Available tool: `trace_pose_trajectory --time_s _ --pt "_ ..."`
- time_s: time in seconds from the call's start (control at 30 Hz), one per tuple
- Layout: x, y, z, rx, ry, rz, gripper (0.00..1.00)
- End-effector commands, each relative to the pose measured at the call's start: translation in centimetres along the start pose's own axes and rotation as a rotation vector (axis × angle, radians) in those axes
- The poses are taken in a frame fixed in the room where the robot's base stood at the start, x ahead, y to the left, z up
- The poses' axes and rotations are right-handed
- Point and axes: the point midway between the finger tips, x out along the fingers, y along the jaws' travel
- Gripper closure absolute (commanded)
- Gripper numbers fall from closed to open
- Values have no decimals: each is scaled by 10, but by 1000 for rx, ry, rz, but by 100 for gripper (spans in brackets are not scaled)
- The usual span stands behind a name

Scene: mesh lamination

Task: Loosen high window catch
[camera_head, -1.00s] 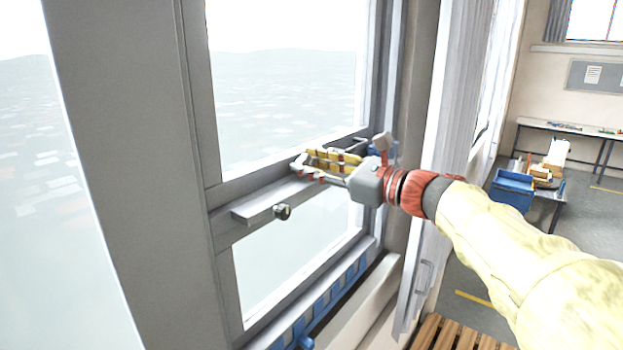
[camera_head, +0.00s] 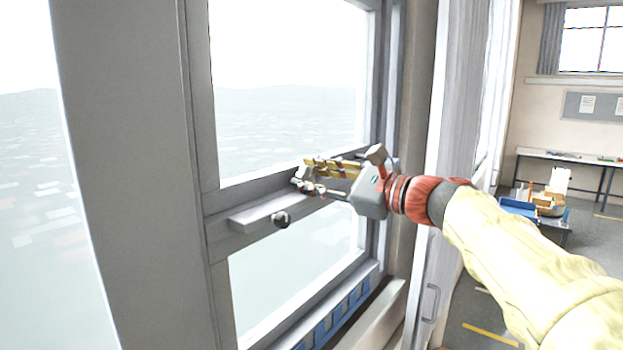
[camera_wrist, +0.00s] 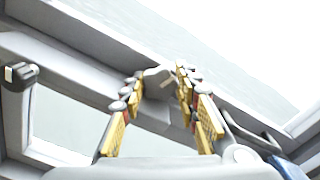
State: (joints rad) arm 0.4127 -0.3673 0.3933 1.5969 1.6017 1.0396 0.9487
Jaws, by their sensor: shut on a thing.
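The window (camera_head: 290,90) has a grey frame with a middle rail and a narrow grey ledge (camera_head: 250,217). My gripper (camera_head: 304,180) is at this rail, reaching in from the right with its yellow-padded fingers. In the wrist view, my gripper's fingers (camera_wrist: 159,86) are closed on a small grey piece, which looks like the catch (camera_wrist: 157,80). The fingers hide most of the catch in the head view, so its angle cannot be told. A dark round knob (camera_head: 281,220) sticks out below the ledge, left of and apart from my gripper; it also shows in the wrist view (camera_wrist: 20,75).
A bar handle (camera_wrist: 255,135) is at the lower right in the wrist view. A bench with a blue tray (camera_head: 518,207) is farther back right.

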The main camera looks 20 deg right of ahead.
Motion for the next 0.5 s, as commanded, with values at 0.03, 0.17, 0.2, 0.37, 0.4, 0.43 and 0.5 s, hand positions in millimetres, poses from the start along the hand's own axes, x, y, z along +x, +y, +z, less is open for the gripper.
trace_pose_trajectory --time_s 0.03,0.17,0.2,0.37,0.4,0.43,0.5 --pt "0 0 -1 1 1 1 94" --pt "0 0 -1 1 0 1 68" --pt "0 0 -1 1 0 1 66" --pt "0 0 0 1 0 0 56" --pt "0 0 0 1 0 0 54" --pt "0 0 0 1 0 0 52" --pt "0 0 0 1 0 0 50"
